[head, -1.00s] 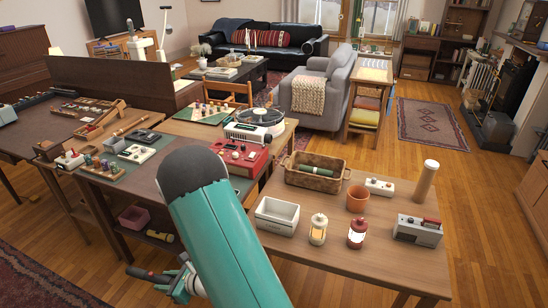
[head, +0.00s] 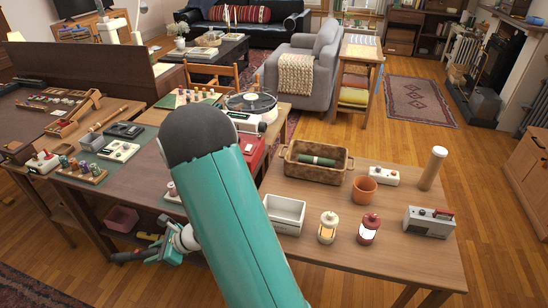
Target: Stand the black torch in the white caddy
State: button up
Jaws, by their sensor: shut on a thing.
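The white caddy (head: 289,213) is an open box near the left edge of the right-hand wooden table, partly covered by my teal arm. My gripper (head: 150,254) is low at the left, beside the lower shelf of the dark table and below tabletop height. It is shut on the black torch (head: 124,257), which points out to the left, roughly level. The grip itself is small and partly hidden by the gripper's own parts. The torch is well to the left of the caddy, with my arm between them.
A cream lantern (head: 327,228) and a red lantern (head: 368,229) stand right of the caddy. A wicker basket (head: 316,165), terracotta pot (head: 364,190) and radio (head: 429,222) share that table (head: 400,262). A pink bin (head: 122,218) sits on the low shelf near my gripper.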

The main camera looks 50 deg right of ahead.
jog(key=s+d+r+n+g+h, duration=0.25)
jog(key=s+d+r+n, duration=0.45)
jog(key=d, duration=0.6)
jog(key=s+d+r+n+g+h, duration=0.1)
jog(key=s+d+r+n+h, duration=0.35)
jog(key=d+n, duration=0.65)
jog(key=s+d+r+n+g+h, duration=0.2)
jog(key=s+d+r+n, duration=0.4)
jog(key=d, duration=1)
jog(key=s+a+x, duration=0.1)
jog(key=s+x, duration=0.1)
jog(key=x, duration=0.9)
jog(key=shift+f+m, duration=0.4)
jog(key=shift+f, duration=0.1)
jog(key=shift+t, duration=0.25)
jog(key=o, duration=1.2)
